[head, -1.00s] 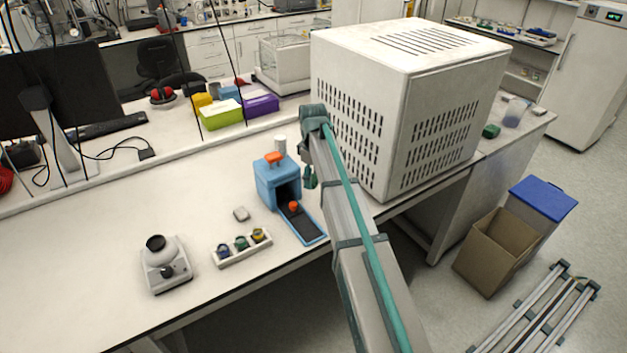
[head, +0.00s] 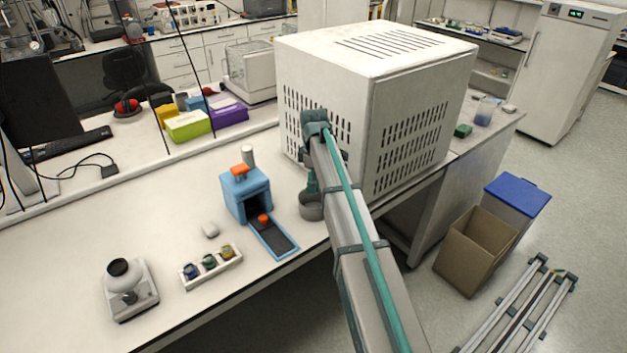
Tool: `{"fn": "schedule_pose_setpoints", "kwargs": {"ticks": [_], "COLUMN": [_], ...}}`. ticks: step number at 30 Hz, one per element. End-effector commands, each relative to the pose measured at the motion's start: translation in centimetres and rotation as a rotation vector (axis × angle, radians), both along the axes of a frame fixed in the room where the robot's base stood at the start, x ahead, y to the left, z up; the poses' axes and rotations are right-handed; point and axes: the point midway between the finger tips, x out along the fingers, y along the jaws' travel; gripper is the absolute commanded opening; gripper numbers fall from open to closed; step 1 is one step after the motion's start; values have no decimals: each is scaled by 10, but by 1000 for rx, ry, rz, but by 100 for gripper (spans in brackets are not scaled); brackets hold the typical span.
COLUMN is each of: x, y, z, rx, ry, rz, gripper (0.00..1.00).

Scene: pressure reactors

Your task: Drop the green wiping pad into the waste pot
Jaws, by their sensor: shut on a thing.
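My gripper (head: 311,184) points down at the end of my arm, in front of the white cabinet. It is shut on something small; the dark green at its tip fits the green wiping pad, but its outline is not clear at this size. A grey round open pot, which looks like the waste pot (head: 309,211), stands on the bench directly below the gripper. My arm covers its right side. The gripper tip is close to the pot's rim; I cannot tell whether it is above or inside it.
A blue device (head: 245,190) with an open door flap stands left of the pot. A rack of small jars (head: 211,265) and a white instrument (head: 131,291) are further left. The white cabinet (head: 330,80) blocks the back. A green block (head: 463,130) lies on the right counter.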

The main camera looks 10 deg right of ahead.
Motion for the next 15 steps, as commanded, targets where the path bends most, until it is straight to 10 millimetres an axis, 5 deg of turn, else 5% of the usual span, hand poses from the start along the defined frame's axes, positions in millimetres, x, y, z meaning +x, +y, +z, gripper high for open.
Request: {"fn": "schedule_pose_setpoints", "kwargs": {"ticks": [15], "x": [0], "y": [0], "z": [-48], "rx": [0], "ry": [0], "rz": [-1], "gripper": [17]}}
